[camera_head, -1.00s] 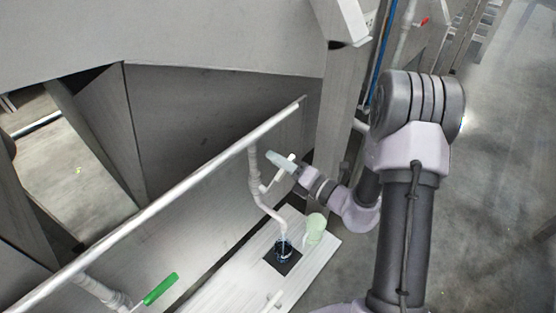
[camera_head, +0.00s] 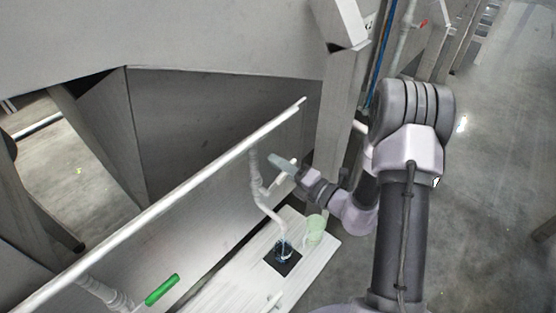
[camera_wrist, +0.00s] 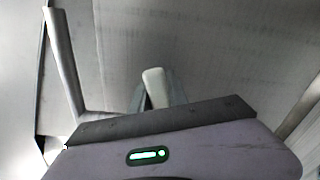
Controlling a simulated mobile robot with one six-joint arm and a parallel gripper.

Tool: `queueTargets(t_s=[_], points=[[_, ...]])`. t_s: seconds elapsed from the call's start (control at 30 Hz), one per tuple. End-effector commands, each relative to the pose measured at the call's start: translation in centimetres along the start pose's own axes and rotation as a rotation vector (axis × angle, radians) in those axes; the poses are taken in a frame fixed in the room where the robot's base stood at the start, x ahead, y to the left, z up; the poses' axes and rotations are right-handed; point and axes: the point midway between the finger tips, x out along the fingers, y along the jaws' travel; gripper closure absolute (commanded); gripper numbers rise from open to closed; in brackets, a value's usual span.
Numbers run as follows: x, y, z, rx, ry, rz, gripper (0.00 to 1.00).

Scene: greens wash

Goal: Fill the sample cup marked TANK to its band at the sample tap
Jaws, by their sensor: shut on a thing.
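The sample tap is a pale pipe (camera_head: 257,182) with a spout curving down over a small clear, bluish cup (camera_head: 284,250). A thin pale streak shows between spout and cup. The cup stands upright on a black square mat (camera_head: 291,266); its marking and band are too small to read. My gripper (camera_head: 282,163) is beside the pipe, above the cup, shut on the tap's white lever handle. In the wrist view the rounded end of the handle (camera_wrist: 154,88) sticks out between the fingers.
A pale green cup (camera_head: 315,227) stands right of the mat on the white bench (camera_head: 238,284). A long rail (camera_head: 190,180) runs across in front of the grey tank wall. A green-handled valve (camera_head: 161,290) is at lower left. Open floor lies to the right.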

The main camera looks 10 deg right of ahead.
Motion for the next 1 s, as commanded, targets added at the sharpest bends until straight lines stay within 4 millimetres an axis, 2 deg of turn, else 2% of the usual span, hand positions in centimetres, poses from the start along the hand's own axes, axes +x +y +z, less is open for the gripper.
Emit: queueTargets(t_s=[0.1,0.2,0.5,0.53,0.6,0.63,0.9,1.0], points=[[-0.1,-1.4,-0.2,0.212,0.002,-0.005,1.0],[-0.1,-2.5,-0.5,0.327,0.003,-0.004,1.0],[-0.1,-2.9,-0.6,0.355,0.002,-0.003,1.0],[-0.1,-2.9,-0.6,0.355,0.002,-0.003,0.74],[-0.1,-2.9,-0.6,0.354,0.002,-0.003,0.61],[-0.1,-2.9,-0.6,0.354,0.002,-0.003,0.58],[-0.1,-2.9,-0.6,0.352,0.002,-0.002,0.58],[-0.8,-2.9,-0.5,0.352,-0.001,-0.004,0.58]])
